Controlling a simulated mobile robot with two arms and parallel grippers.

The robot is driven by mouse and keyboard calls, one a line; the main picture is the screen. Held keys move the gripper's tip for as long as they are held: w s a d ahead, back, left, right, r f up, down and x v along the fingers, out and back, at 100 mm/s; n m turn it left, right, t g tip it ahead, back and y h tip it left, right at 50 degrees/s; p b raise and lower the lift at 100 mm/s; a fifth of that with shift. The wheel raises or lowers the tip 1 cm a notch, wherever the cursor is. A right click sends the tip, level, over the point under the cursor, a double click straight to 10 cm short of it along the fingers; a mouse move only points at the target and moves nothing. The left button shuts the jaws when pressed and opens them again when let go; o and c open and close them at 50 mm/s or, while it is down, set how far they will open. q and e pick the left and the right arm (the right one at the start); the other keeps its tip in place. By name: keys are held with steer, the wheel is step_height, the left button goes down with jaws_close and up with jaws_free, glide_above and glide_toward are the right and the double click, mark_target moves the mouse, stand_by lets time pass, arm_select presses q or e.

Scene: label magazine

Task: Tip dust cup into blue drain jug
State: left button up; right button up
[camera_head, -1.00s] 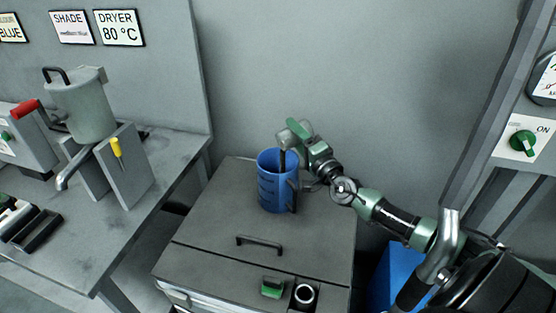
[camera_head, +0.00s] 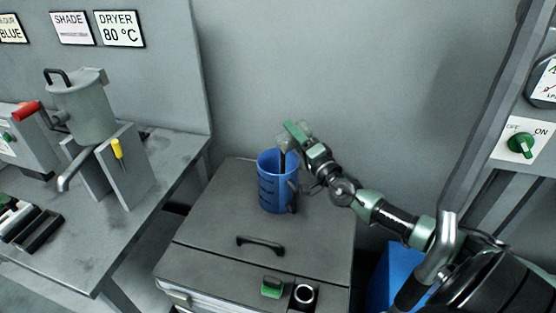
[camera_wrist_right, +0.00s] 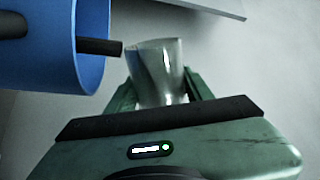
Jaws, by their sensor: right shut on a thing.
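The blue drain jug (camera_head: 268,191) stands upright on the grey cabinet top, its dark handle on the right side. My right gripper (camera_head: 288,137) is above the jug's right rim, shut on the small translucent dust cup (camera_head: 280,143). The right wrist view shows the cup (camera_wrist_right: 158,72) between the green fingers (camera_wrist_right: 160,95), with the jug (camera_wrist_right: 92,70) at the left. The cup is tipped, its mouth toward the jug. A dark strip (camera_wrist_right: 100,47) runs from near the cup's mouth into the jug's opening; it looks like falling dust. The jug's inside bottom is hidden. My left gripper is out of view.
The cabinet top (camera_head: 215,228) is clear around the jug, with a black bar handle (camera_head: 260,244) in front. A green block (camera_head: 271,287) and a round holder (camera_head: 304,294) sit at the front edge. A bench (camera_head: 140,195) with a grey vessel (camera_head: 84,112) stands left.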

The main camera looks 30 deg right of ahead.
steer(key=shift+a+r+n+y+p, duration=0.2)
steer(key=shift+a+n+p, duration=0.1)
steer(key=shift+n+p, duration=0.45)
steer(key=shift+a+r+n+y+p, duration=0.1)
steer(key=shift+a+r+n+p, duration=0.15)
steer(key=shift+n+p, duration=0.45)
stand_by(0.6)
steer(key=shift+w+a+r+n+g+y+p, duration=0.1)
steer(key=shift+a+n+p, duration=0.15)
steer(key=shift+n+p, duration=0.35)
steer(key=shift+s+a+r+n+g+y+p, duration=0.1)
steer(key=shift+a+n+p, duration=0.1)
steer(key=shift+n+p, duration=0.3)
steer(key=shift+w+a+n+g+y+p, duration=0.1)
steer(key=shift+a+n+p, duration=0.15)
steer(key=shift+n+p, duration=0.35)
stand_by(0.7)
stand_by(0.9)
